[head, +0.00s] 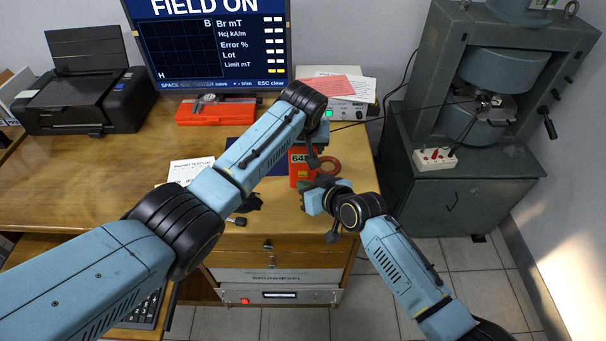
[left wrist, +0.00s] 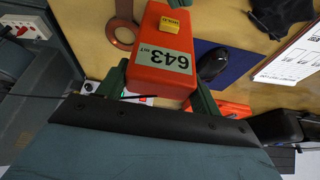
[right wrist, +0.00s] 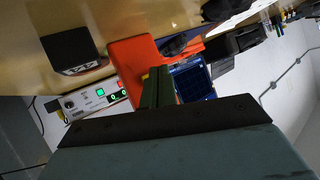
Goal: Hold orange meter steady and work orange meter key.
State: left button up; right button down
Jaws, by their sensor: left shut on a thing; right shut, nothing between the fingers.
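The orange meter (head: 295,170) stands on the wooden desk, partly hidden by my arms in the head view. In the left wrist view the orange meter (left wrist: 150,55) shows its display reading 643 mT and a yellow HOLD key (left wrist: 170,25). My left gripper (left wrist: 160,88) is shut on the meter, one green finger on each side near its display end. My right gripper (right wrist: 157,72) is shut and empty, its fingertips close to the meter's face (right wrist: 130,48). A yellow bit shows beside those fingertips; I cannot tell whether they touch the key.
A copper-coloured ring (head: 330,165) lies right of the meter. A white instrument box (head: 335,109) stands behind, near a red caliper case (head: 215,112). A monitor (head: 210,45) reads FIELD ON. A printer (head: 82,100) is at left, a grey magnet press (head: 490,90) at right.

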jog(key=shift+w, duration=0.1)
jog(key=shift+w, duration=0.35)
jog(key=shift+w, duration=0.4)
dwell(0.7)
jog(key=shift+s, duration=0.8)
jog(key=shift+s, duration=2.55)
